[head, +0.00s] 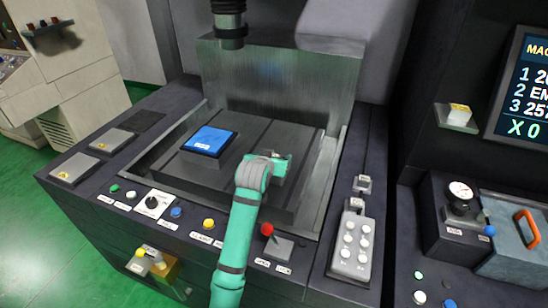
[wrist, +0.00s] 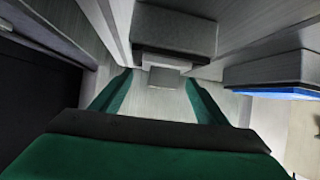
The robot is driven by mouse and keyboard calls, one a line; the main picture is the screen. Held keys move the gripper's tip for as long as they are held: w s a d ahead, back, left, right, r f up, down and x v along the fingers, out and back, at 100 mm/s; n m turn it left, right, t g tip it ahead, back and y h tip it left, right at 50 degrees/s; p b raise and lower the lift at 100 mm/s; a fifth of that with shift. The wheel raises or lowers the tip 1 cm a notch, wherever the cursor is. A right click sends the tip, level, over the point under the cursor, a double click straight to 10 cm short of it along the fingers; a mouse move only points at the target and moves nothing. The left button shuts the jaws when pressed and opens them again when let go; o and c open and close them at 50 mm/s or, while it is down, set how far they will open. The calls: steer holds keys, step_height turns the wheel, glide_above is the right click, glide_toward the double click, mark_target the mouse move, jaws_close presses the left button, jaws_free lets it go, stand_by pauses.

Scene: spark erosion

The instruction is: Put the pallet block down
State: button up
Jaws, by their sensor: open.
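In the wrist view a dark grey block (wrist: 174,30) with a smaller pale tab (wrist: 163,75) lies just beyond my fingertips; it looks like the pallet block. My gripper (wrist: 160,88) is open, with one green finger on each side of the tab's line and a gap between them. In the head view my gripper (head: 280,160) is low over the right part of the dark machine table (head: 195,180). There the grey block is not clearly seen, being hidden by or blending with my gripper. Its contact with the surface under it cannot be told.
A blue-topped block (head: 209,141) stands on the table left of my gripper; its blue edge (wrist: 277,91) shows at right in the wrist view. A dark spindle (head: 230,25) hangs above the back. A red-knobbed lever (head: 267,229) stands at the front beside my arm.

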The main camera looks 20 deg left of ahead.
steer(key=v, duration=1.1)
steer(key=shift+s+r, duration=0.15)
steer(key=shift+s, duration=0.15)
steer(key=shift+d, duration=0.1)
